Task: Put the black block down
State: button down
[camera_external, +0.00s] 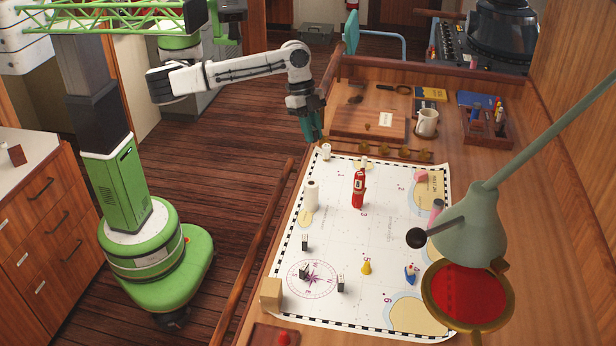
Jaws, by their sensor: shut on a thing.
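My gripper (314,132) hangs over the far left edge of the white chart (335,230), pointing down with its teal fingers close together. It is shut on the black block, which is too small and dark to make out clearly between the fingers. A small white piece (326,152) is just below and right of the fingertips; I cannot tell whether they touch. Three other small dark blocks with pale marks stand on the near left of the chart: one (305,243), one at the compass rose (304,272), and one to its right (341,285).
On the chart stand a red bottle-like piece (358,188), a white cylinder (312,195), a yellow pawn (366,267), a blue boat (410,275) and a wooden cube (271,294). A green lamp (470,230) overhangs the right. A mug (427,122) stands behind. The chart's middle has free room.

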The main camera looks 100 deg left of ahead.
jog(key=s+d+m+g+h, duration=0.1)
jog(key=s+d+m, duration=0.3)
jog(key=d, duration=0.5)
jog(key=s+d+m+g+p, duration=0.1)
jog(key=s+d+m, duration=0.3)
jog(key=d, duration=0.6)
jog(key=s+d+m+g+h, duration=0.1)
jog(key=s+d+m, duration=0.1)
jog(key=s+d, duration=0.55)
jog(key=p, duration=0.4)
send_near(268, 294)
jog(key=shift+s+d, duration=0.2)
jog(key=shift+d, duration=0.4)
jog(key=shift+w+d+f, duration=0.15)
jog(key=shift+w+f, duration=0.05)
jog(key=shift+f, duration=0.25)
jog(key=shift+w+d+f, duration=0.15)
jog(key=shift+w+f, duration=0.05)
jog(key=shift+f, duration=0.25)
jog(key=shift+f+p, duration=0.6)
jog(key=shift+f, duration=0.7)
